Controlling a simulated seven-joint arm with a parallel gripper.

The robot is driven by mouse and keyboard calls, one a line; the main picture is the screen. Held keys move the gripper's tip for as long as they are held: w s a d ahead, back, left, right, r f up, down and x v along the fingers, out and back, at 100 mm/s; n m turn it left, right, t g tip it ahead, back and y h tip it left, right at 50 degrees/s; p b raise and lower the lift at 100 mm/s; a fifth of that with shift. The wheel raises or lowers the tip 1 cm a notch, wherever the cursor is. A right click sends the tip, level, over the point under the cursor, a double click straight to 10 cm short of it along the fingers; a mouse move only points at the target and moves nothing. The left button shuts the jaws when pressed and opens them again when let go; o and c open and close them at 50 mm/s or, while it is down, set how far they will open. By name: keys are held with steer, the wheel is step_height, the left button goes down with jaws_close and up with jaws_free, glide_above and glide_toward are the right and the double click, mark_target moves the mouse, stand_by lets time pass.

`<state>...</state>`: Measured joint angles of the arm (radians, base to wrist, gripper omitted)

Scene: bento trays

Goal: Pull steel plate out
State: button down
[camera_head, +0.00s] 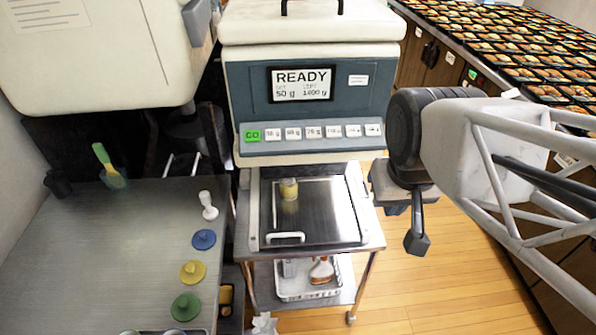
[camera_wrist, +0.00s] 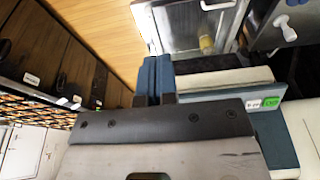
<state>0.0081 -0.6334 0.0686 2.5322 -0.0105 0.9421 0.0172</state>
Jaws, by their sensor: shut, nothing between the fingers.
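The steel plate (camera_head: 325,213) lies flat on the small metal cart below the machine with the READY display. A white handle (camera_head: 285,238) stands at its near left edge. A small yellowish cylinder (camera_head: 289,189) stands on the plate towards the back. The plate also shows at the top of the wrist view (camera_wrist: 184,24). My gripper (camera_head: 417,243) hangs to the right of the cart, above the floor and apart from the plate and handle. Its blue fingers (camera_wrist: 155,78) are together with nothing between them.
The dispensing machine (camera_head: 312,122) overhangs the plate's back. A white basket (camera_head: 309,289) sits on the cart's lower shelf. The left steel table (camera_head: 110,250) holds blue, yellow and green knobbed discs. Bento trays (camera_head: 520,60) fill the right counter. Wooden floor between is clear.

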stand_by(0.3)
steer(key=c, duration=1.2)
jaws_free()
steer(key=shift+w+a+f, duration=0.1)
steer(key=shift+w, duration=0.1)
steer(key=shift+c, duration=0.2)
steer(key=shift+o, duration=0.5)
steer(key=shift+w+a+f+n, duration=0.1)
steer(key=shift+w+f+n, duration=0.1)
steer(key=shift+w+n, duration=0.1)
steer(key=n, duration=1.7)
glide_toward(286, 234)
steer(key=shift+w+f+n, duration=0.2)
steer(key=shift+f+n, duration=0.1)
steer(key=shift+f, duration=0.1)
steer(key=shift+x, duration=3.9)
steer(key=shift+s, duration=0.1)
